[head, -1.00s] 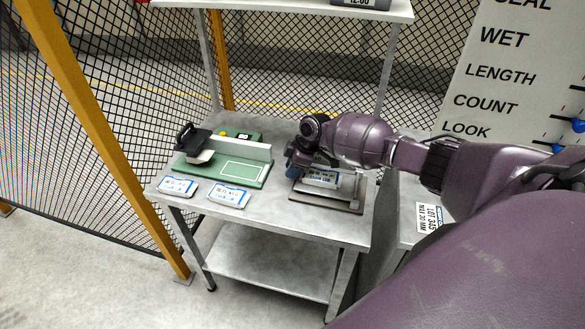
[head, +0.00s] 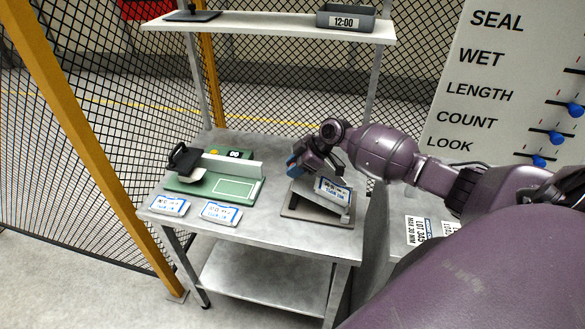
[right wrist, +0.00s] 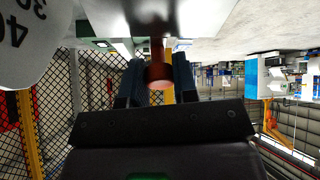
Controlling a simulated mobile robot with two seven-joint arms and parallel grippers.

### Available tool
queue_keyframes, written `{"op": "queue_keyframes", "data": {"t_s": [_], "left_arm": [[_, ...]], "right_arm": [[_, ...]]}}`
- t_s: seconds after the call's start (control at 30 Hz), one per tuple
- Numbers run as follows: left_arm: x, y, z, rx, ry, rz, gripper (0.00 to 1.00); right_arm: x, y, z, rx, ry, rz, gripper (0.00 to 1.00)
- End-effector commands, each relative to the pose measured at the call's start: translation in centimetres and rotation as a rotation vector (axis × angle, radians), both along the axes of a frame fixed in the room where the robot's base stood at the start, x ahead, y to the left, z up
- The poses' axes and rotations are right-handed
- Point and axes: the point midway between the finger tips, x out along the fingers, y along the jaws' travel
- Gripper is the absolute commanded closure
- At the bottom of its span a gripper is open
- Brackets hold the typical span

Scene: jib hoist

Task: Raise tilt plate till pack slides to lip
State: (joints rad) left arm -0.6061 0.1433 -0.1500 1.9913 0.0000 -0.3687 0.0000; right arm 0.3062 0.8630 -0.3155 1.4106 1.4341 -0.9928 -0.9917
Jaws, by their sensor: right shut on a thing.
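The grey tilt plate (head: 316,197) stands tilted on its flat base (head: 316,216) at the right of the bench, high at the left and low at the right. A white pack with blue print (head: 334,189) lies on the plate toward its low right end. I cannot tell whether it touches the lip. My right gripper (head: 298,168) is at the raised left end. In the right wrist view, its fingers (right wrist: 157,82) are shut on a reddish-brown round handle (right wrist: 160,76). My left gripper is out of view.
Two flat white packs (head: 169,206) (head: 221,211) lie at the bench's front left. A green sealer-like device (head: 215,187) with a black handle stands behind them. A shelf (head: 270,31) holds a grey bin (head: 346,18). A slider board (head: 510,85) stands at right.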

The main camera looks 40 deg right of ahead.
Motion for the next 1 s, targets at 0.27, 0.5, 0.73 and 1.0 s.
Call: {"op": "queue_keyframes", "data": {"t_s": [0.27,0.5,0.73,1.0], "left_arm": [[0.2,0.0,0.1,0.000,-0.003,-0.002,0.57],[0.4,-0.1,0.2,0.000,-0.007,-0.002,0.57],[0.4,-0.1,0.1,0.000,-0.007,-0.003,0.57],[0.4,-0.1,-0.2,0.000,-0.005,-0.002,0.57]], "right_arm": [[0.0,-0.1,-0.1,-0.001,0.003,-0.001,0.48],[-0.1,-0.1,0.0,-0.002,0.003,0.000,0.48],[-1.2,-1.4,1.8,-0.004,0.002,-0.001,0.48],[-3.3,-3.9,5.5,-0.004,0.002,-0.001,0.48]]}}
